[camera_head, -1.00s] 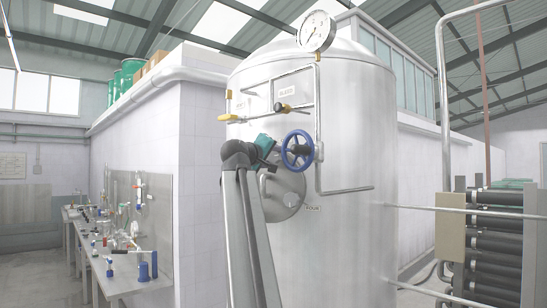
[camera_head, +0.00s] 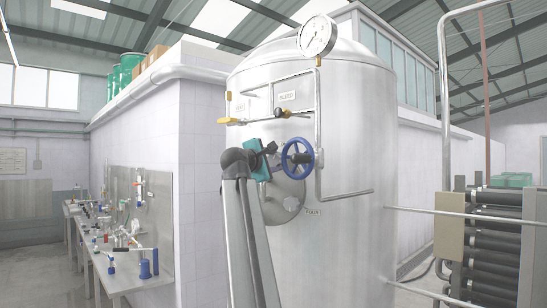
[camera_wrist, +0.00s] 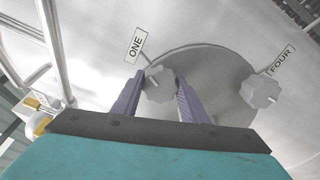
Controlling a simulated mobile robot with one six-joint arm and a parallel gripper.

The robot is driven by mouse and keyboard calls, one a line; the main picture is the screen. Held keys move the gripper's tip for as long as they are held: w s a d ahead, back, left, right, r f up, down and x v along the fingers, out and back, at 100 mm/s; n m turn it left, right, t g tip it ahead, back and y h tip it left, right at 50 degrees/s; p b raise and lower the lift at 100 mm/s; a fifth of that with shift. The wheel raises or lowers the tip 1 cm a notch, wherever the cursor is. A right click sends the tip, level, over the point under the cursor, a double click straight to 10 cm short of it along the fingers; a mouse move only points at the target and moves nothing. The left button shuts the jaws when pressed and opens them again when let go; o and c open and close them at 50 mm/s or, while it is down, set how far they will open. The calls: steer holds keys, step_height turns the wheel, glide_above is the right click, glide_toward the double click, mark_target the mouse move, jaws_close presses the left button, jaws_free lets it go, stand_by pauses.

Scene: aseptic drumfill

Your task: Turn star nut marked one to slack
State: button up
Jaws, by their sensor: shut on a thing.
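The star nut marked one (camera_wrist: 159,86) is a grey lobed knob at the rim of a round metal cover (camera_wrist: 218,75). Its white label reading ONE (camera_wrist: 136,45) is beside it. My gripper (camera_wrist: 158,92) has its two purple fingers on either side of this nut, shut on it. The fingers hide part of its sides. In the head view my gripper (camera_head: 272,149) is at the tank's upper front, just left of the blue handwheel (camera_head: 297,157); the nut cannot be made out there. The round cover also shows in the head view (camera_head: 287,196).
A second star nut (camera_wrist: 260,91), labelled FOUR (camera_wrist: 281,61), is to the right on the cover. Pipes (camera_wrist: 52,45) and a yellow fitting (camera_wrist: 38,122) are on the left. The tank (camera_head: 352,150) carries a gauge (camera_head: 317,36). A workbench (camera_head: 125,275) stands left.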

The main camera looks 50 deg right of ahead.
steer(key=n+p, duration=0.3)
steer(key=n, duration=0.2)
stand_by(0.4)
steer(key=o, duration=1)
steer(key=shift+o, duration=0.2)
steer(key=b+v, duration=0.5)
steer(key=v, duration=0.8)
steer(key=shift+a, duration=0.4)
